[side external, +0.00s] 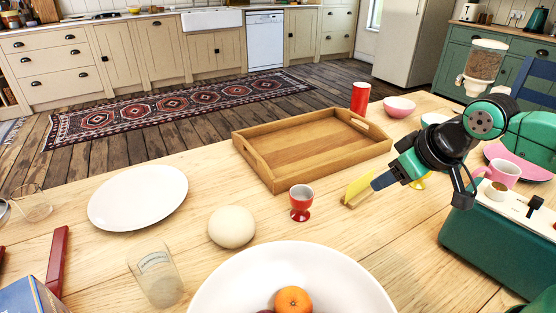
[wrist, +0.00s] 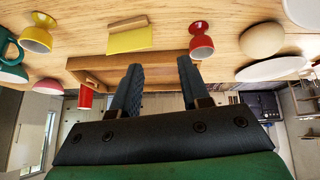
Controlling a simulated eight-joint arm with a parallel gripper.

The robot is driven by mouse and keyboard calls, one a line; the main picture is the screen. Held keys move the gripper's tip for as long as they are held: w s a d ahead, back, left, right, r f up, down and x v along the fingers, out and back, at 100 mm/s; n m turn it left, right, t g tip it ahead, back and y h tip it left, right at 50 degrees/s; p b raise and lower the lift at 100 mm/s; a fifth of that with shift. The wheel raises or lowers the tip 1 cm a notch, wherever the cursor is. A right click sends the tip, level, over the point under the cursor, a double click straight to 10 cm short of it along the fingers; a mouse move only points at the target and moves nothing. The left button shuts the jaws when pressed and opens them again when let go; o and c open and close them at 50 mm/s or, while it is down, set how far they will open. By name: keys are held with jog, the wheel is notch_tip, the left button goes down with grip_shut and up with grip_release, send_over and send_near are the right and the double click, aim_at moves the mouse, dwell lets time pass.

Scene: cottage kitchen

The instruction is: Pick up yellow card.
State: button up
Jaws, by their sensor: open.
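The yellow card (side external: 357,187) stands tilted in a small wooden holder (side external: 350,204) on the table, in front of the wooden tray's right corner. In the wrist view, which looks upside down, the card (wrist: 130,39) lies beyond the fingertips and a little left of the gap between them. My gripper (side external: 380,181) is open and empty, just right of the card in the side view. Its two blue fingers (wrist: 158,66) are apart in the wrist view. Whether a finger touches the card cannot be told.
A red egg cup (side external: 301,202) stands left of the card, and a yellow cup (wrist: 36,38) stands on its other side. The wooden tray (side external: 264,174) lies behind.

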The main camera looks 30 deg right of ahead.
aim_at(359, 180)
jog(key=w+f+n+g+h, duration=0.1)
jog(key=w+f+n+h, duration=0.1)
jog(key=w+n+h, duration=0.1)
jog(key=w+f+n+g+h, duration=0.1)
jog(key=w+f+n+h, duration=0.1)
jog(key=n, duration=0.6)
jog(key=w+d+f+n+g+h, duration=0.1)
jog(key=w+f+n+g+h, duration=0.1)
jog(key=w+n+h, duration=0.3)
jog(key=shift+d+f+n+h, duration=0.1)
jog(key=shift+f+n+h, duration=0.5)
jog(key=shift+n+h, duration=0.15)
jog(key=shift+a+f+n+h, duration=0.2)
jog(key=shift+f+n+h, duration=0.35)
jog(key=shift+d+f, duration=0.25)
jog(key=shift+d, duration=0.05)
jog(key=x, duration=0.4)
jog(key=shift+d+f, duration=0.15)
jog(key=shift+d, duration=0.25)
grip_shut()
